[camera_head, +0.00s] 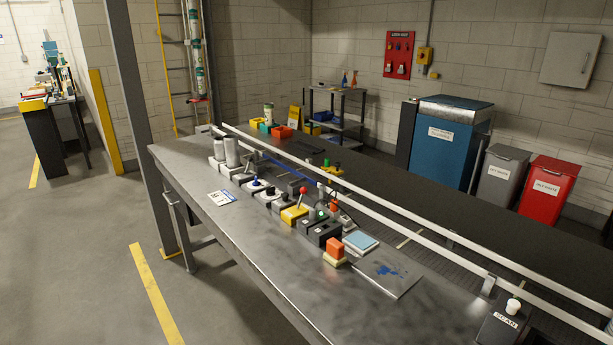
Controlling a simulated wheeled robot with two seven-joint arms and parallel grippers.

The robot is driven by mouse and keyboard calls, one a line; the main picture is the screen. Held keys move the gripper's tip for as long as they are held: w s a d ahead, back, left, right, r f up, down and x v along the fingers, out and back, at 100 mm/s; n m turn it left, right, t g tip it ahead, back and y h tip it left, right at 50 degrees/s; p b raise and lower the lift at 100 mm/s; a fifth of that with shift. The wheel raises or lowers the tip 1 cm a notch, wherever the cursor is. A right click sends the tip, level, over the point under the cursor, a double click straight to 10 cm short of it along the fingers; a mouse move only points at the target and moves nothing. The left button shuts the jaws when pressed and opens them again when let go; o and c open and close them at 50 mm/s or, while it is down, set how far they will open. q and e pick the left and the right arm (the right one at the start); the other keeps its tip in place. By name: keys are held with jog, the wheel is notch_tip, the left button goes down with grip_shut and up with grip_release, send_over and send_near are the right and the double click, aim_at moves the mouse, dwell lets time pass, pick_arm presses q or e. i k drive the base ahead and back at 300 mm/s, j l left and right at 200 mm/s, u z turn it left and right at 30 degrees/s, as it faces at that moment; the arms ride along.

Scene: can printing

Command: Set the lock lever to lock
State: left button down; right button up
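A row of small control devices stands on the steel table (215,205) along the conveyor. Among them a lever with a red ball knob (303,190) rises from a yellow base (293,216). It looks close to upright with a slight lean. I cannot read any lock marking, so I cannot tell for sure which device is the lock lever or how it is set. A white base with a blue knob (257,182) stands to its left, and a dark box (325,234) to its right. Neither of my grippers is in view.
Pale cans (232,152) stand at the row's left end. A metal rail (420,238) runs behind the row. A scan device (503,322) is at the lower right. The table's front is clear.

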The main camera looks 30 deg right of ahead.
aim_at(304, 190)
jog(key=i+j+z, duration=0.1)
jog(key=i+z, duration=0.35)
jog(key=i+j+z, duration=0.25)
jog(key=z, duration=0.25)
jog(key=i+j+z, duration=0.3)
jog(key=z, duration=0.15)
jog(key=i+j+z, duration=0.2)
jog(key=j+z, duration=0.25)
jog(key=i+j+z, duration=0.15)
jog(key=j+z, duration=0.25)
jog(key=j, duration=0.25)
jog(key=j+z, duration=0.45)
jog(key=j, duration=0.2)
jog(key=i, duration=0.05)
